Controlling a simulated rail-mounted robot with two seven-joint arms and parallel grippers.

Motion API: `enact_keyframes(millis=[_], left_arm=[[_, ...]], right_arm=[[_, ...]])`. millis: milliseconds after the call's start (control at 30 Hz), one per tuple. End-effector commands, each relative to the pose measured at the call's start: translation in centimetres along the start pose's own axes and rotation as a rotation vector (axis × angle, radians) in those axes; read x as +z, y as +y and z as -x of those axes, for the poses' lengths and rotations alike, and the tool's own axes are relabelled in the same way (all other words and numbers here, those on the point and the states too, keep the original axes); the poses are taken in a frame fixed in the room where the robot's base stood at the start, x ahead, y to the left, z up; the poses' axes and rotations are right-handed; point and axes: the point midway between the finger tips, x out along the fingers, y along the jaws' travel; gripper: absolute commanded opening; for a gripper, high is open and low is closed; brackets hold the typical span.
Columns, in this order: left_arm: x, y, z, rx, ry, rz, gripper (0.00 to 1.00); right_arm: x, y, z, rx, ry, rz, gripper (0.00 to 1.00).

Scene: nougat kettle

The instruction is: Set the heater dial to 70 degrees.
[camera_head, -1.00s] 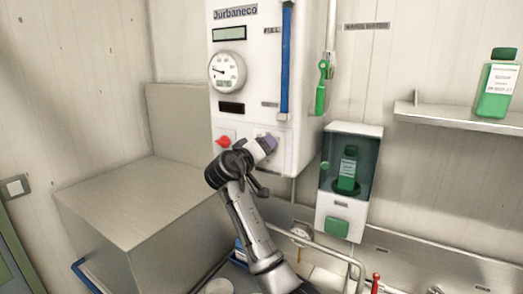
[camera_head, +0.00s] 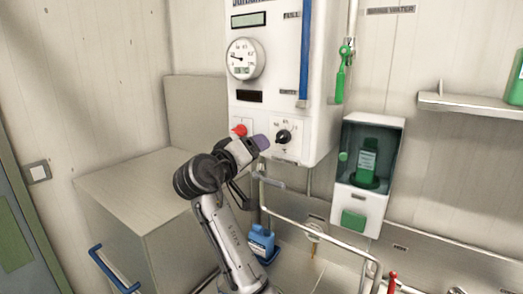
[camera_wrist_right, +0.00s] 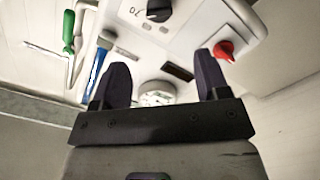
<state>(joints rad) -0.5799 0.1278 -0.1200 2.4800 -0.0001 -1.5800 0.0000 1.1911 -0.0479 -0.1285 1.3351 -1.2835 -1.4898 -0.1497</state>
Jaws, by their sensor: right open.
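The white heater (camera_head: 270,110) hangs on the wall. Its black heater dial (camera_head: 283,137) sits on a square plate at the lower right of its front; the scale is too small to read. In the right wrist view the dial (camera_wrist_right: 159,10) is at the top edge, with a partly legible number beside it. My right gripper (camera_head: 260,143) is just left of the dial in the head view, apart from it. In the wrist view my right gripper (camera_wrist_right: 161,75) is open, with nothing between its two dark fingers. My left gripper is not in view.
A red knob (camera_head: 239,130) is left of the dial, close to my right gripper; it also shows in the wrist view (camera_wrist_right: 225,50). A round gauge (camera_head: 241,58) is above. A dispenser (camera_head: 364,170) hangs right of the heater. A pipe (camera_head: 310,228) runs below.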

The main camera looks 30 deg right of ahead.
Motion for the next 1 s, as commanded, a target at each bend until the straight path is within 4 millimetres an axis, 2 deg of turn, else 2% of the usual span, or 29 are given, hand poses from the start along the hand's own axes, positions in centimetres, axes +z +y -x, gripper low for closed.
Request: enact_keyframes(millis=[200,833,1000], left_arm=[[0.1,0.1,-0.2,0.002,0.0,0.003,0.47],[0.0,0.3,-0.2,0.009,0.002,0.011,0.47],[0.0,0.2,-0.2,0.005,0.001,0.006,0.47]], right_arm=[[0.0,0.0,1.2,0.0,0.0,0.0,0.69],[0.0,0.0,1.3,0.0,-0.002,-0.02,0.69],[-0.3,-1.3,1.8,-0.153,0.013,-0.109,0.69]])
